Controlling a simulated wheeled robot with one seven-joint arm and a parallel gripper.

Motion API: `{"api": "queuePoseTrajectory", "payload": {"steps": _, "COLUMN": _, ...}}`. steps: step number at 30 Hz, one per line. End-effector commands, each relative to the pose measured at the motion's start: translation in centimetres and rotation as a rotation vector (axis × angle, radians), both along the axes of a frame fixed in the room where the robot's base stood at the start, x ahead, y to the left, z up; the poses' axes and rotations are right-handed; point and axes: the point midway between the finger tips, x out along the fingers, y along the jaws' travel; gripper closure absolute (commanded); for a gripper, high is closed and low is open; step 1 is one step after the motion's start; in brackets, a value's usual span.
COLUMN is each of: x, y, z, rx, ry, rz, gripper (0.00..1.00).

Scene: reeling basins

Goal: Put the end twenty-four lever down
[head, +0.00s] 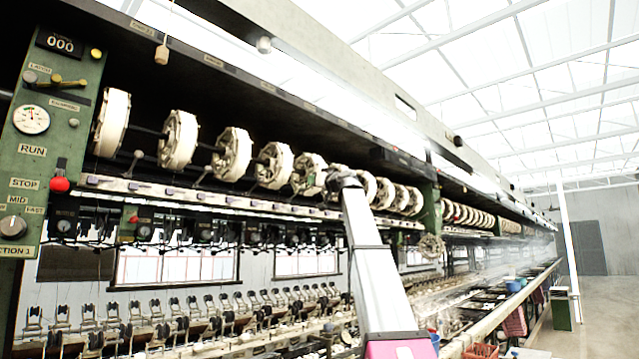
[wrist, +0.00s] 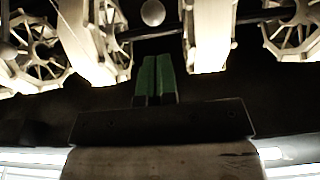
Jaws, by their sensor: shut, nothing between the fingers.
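My gripper (head: 324,180) reaches up to the row of reels in the head view, at the end of my raised arm. In the wrist view its two green fingers (wrist: 155,80) are together and empty. A pale round knob (wrist: 153,13), perhaps a lever's end, shows just beyond the fingertips, between two reels. A gap seems to lie between it and the fingers. Other ball-ended levers, such as one at the left (head: 135,157), stand between the reels. I cannot read which lever is number twenty-four. The lever by my gripper is hidden in the head view.
White reels (head: 233,151) on a dark shaft line the machine, close on both sides of my gripper. A rail (head: 180,193) runs below them. A green control panel (head: 45,150) with a red knob stands at the left. Basins and the open aisle (head: 590,325) lie at the right.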

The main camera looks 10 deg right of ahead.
Motion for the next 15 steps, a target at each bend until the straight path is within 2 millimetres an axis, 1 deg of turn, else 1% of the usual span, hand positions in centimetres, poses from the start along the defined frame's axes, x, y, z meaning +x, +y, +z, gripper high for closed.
{"api": "queuePoseTrajectory", "payload": {"steps": 1, "x": 0.7, "y": 0.4, "z": 0.3, "rx": 0.001, "ry": 0.001, "rz": 0.000, "gripper": 1.00}}
{"api": "queuePoseTrajectory", "payload": {"steps": 6, "x": 2.4, "y": 1.7, "z": 0.7, "rx": -0.001, "ry": 0.001, "rz": 0.001, "gripper": 1.00}}
{"api": "queuePoseTrajectory", "payload": {"steps": 15, "x": 4.6, "y": 3.3, "z": 1.2, "rx": 0.000, "ry": 0.000, "rz": 0.000, "gripper": 1.00}}
